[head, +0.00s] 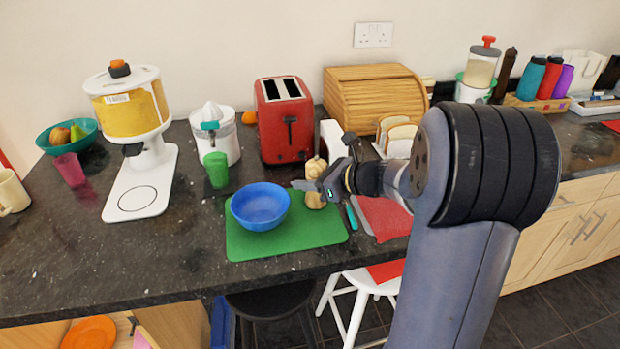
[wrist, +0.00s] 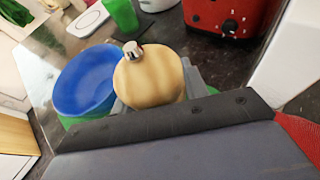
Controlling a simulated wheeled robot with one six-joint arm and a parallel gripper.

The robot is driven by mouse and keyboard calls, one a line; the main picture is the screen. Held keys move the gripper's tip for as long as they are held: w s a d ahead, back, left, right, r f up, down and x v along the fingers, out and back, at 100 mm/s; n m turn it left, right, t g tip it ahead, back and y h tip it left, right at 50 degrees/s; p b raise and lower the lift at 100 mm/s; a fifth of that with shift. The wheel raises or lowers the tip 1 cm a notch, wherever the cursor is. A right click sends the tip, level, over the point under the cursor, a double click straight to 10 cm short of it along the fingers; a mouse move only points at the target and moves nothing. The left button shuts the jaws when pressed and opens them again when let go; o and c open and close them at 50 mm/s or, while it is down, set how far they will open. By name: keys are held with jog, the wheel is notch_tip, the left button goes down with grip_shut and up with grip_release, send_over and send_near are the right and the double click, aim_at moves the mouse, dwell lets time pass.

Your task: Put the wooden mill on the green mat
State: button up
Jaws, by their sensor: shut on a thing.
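The wooden mill (head: 315,171) is pale wood with a rounded body, near the back right corner of the green mat (head: 290,236). My gripper (head: 313,186) is shut on the mill from the right side. In the wrist view the mill (wrist: 150,82) shows from above, with a silver knob on top, between my fingers (wrist: 155,95). The mill looks upright. A blue bowl (head: 260,206) sits on the left part of the mat.
A red toaster (head: 286,122) stands behind the mill, and a green cup (head: 216,169) stands on a dark coaster to the left. A red mat (head: 383,217) and a teal object (head: 352,216) lie to the right. The front right of the green mat is bare.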

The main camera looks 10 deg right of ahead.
jog(key=shift+f, duration=0.15)
jog(key=o, duration=1.1)
jog(key=shift+r, duration=0.3)
jog(key=v, duration=1.2)
jog(key=shift+f, duration=0.1)
jog(key=shift+a, duration=0.1)
